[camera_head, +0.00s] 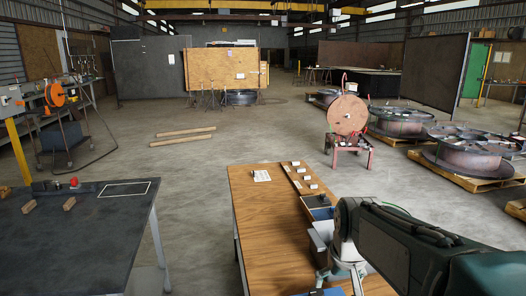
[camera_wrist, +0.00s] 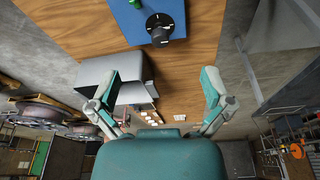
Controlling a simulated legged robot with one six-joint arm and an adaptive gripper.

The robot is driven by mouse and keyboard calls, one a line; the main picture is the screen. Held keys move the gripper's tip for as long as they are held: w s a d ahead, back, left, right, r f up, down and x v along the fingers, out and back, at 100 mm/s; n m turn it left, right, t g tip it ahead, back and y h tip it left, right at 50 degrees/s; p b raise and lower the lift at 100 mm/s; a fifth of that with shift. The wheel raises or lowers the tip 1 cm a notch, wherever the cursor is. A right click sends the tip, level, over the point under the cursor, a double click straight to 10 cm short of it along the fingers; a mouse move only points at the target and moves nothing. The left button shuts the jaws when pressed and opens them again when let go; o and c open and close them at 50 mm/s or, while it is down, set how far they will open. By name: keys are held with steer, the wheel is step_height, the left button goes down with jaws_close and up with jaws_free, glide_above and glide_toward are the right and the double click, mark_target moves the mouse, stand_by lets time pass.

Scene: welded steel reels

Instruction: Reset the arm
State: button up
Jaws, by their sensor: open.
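My gripper (camera_wrist: 161,90) is open, its two teal-and-grey fingers spread wide with nothing between them. In the head view, my arm reaches in from the lower right, and my gripper (camera_head: 342,268) is over the right side of the wooden table (camera_head: 262,215). In the wrist view, the wooden tabletop (camera_wrist: 205,30) lies below the fingers. A grey box (camera_wrist: 100,72) shows close to the left finger; I cannot tell whether they touch. Part of the table is hidden behind my arm.
A blue mat (camera_wrist: 125,20) carries a black round device (camera_wrist: 159,27). Small white blocks (camera_head: 302,175) and a white card (camera_head: 262,175) lie on the table's far part. A dark table (camera_head: 70,235) stands left. Steel reels (camera_head: 465,155) stand right. The middle floor is mostly clear.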

steer(key=s+r+t, duration=0.1)
steer(key=s+t, duration=0.1)
steer(key=s, duration=1.4)
steer(key=shift+s+t, duration=0.4)
